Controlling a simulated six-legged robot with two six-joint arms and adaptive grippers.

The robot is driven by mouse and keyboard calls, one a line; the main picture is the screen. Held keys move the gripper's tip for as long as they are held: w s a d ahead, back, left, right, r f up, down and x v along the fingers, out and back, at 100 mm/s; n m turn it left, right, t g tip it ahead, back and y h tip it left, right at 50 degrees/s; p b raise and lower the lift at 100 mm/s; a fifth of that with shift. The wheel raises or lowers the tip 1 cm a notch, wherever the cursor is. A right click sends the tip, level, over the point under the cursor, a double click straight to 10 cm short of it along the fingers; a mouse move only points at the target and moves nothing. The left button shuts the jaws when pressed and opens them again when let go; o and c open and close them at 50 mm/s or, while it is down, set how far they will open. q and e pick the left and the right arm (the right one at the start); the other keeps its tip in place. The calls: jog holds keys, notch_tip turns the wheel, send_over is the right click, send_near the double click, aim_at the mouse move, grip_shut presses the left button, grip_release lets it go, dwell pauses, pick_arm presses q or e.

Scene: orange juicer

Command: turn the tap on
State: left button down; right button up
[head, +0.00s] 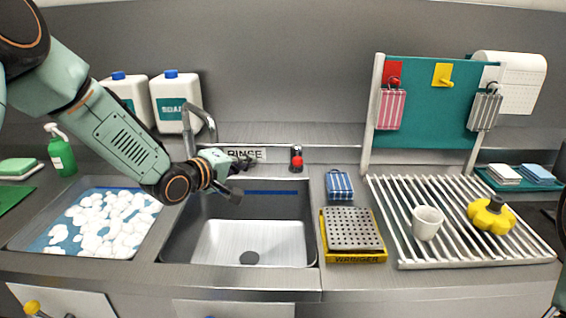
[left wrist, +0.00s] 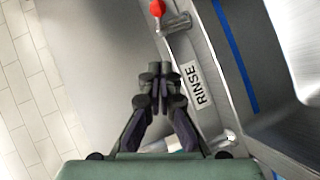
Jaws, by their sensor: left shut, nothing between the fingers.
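The tap's curved grey spout (head: 205,120) rises behind the sink on the left, partly hidden by my left arm. A lever with a red knob (head: 296,160) stands at the sink's back edge, to the right of the RINSE label (head: 245,154). The red knob also shows at the top of the left wrist view (left wrist: 157,8). My left gripper (head: 246,161) is over the back of the sink, left of the red knob and apart from it. In the left wrist view its fingertips (left wrist: 160,70) are together and empty. My right gripper is not in view.
Soap jugs (head: 176,100) stand behind my arm. A yellow wringer (head: 352,257), drying rack (head: 405,220), cup (head: 427,222) and yellow object (head: 491,215) are right.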

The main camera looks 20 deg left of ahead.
pick_arm(q)
jog(key=w+d+f+b, duration=0.1)
jog(key=w+d+f, duration=0.3)
jog(key=w, duration=0.6)
jog(key=d, duration=0.2)
jog(key=shift+d, duration=0.3)
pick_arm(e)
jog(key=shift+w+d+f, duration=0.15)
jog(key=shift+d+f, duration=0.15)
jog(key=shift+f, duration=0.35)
